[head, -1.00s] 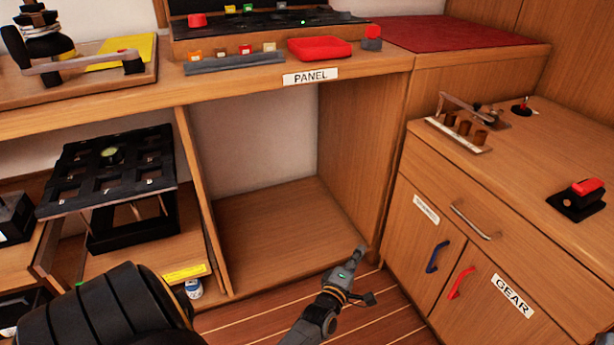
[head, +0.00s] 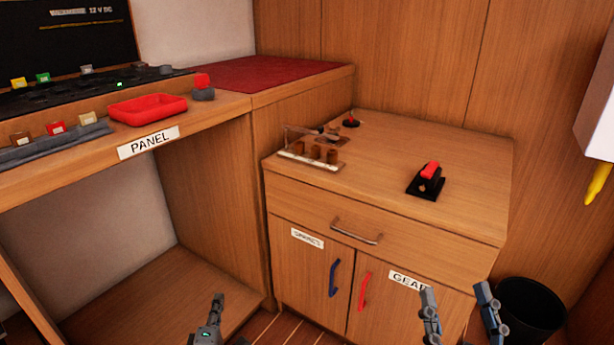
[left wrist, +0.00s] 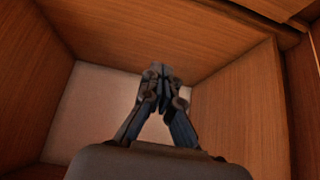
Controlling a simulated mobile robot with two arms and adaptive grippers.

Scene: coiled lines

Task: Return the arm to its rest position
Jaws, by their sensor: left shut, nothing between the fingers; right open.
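My left gripper (head: 216,303) shows at the bottom of the head view, low in front of the open compartment under the panel counter. In the left wrist view its fingers (left wrist: 160,78) are together with nothing between them. My right gripper (head: 459,302) stands at the bottom right of the head view, in front of the cabinet. Its two fingers are spread apart and empty. Most of both arms is out of view.
The cabinet (head: 400,245) has a drawer handle (head: 357,233), a blue handle (head: 334,278) and a red handle (head: 364,291). A red-topped switch (head: 427,180) sits on top. A red tray (head: 147,109) lies on the panel counter. A black bin (head: 530,315) stands right.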

